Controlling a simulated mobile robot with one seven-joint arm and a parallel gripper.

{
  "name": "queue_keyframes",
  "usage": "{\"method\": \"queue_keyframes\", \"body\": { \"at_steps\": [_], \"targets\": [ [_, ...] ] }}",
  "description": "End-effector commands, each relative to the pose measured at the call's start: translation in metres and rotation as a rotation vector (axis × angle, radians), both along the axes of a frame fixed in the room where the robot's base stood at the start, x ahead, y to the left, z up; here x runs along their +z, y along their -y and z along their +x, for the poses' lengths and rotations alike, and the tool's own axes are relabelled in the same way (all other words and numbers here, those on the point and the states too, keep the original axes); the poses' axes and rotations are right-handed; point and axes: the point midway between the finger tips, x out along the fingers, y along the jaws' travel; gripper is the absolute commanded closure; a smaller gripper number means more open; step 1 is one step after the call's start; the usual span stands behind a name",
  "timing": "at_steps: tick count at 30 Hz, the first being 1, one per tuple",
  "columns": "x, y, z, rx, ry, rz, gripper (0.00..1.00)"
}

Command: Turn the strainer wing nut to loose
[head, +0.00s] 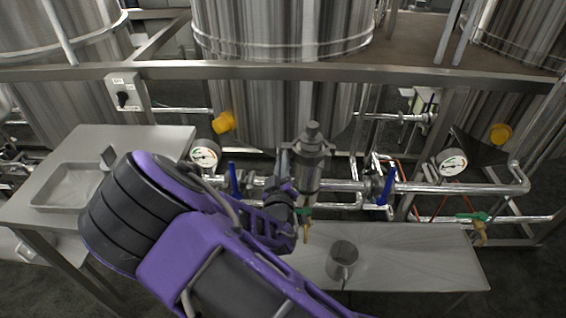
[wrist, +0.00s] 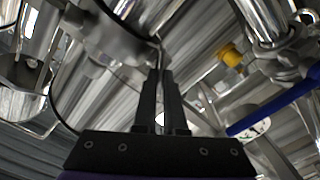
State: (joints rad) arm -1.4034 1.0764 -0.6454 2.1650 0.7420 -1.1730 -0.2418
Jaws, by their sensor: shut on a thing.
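The strainer (head: 311,172) is an upright steel cylinder with a dark knob on top, standing on the pipe run in the middle of the head view. My gripper (head: 289,152) is at the left side of its upper part. In the wrist view, the two dark fingers of my gripper (wrist: 160,72) are close together, shut on a small thin part beside a rounded steel body. This part is where the strainer wing nut would be, but the fingertips hide most of it. I cannot tell the nut's angle.
Blue valve handles (head: 385,188) stand on the pipe to the right and left of the strainer. A pressure gauge (head: 204,154) is to the left. A frame rail (head: 300,71) crosses behind.

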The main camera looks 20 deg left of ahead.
Motion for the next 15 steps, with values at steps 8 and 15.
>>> {"method": "queue_keyframes", "body": {
  "at_steps": [8,15],
  "targets": [
    [-0.0018,-0.0009,-0.0008,0.000,0.060,-0.259,1.00],
    [-0.0034,-0.0016,-0.0012,0.000,0.111,-0.479,1.00]
  ]
}}
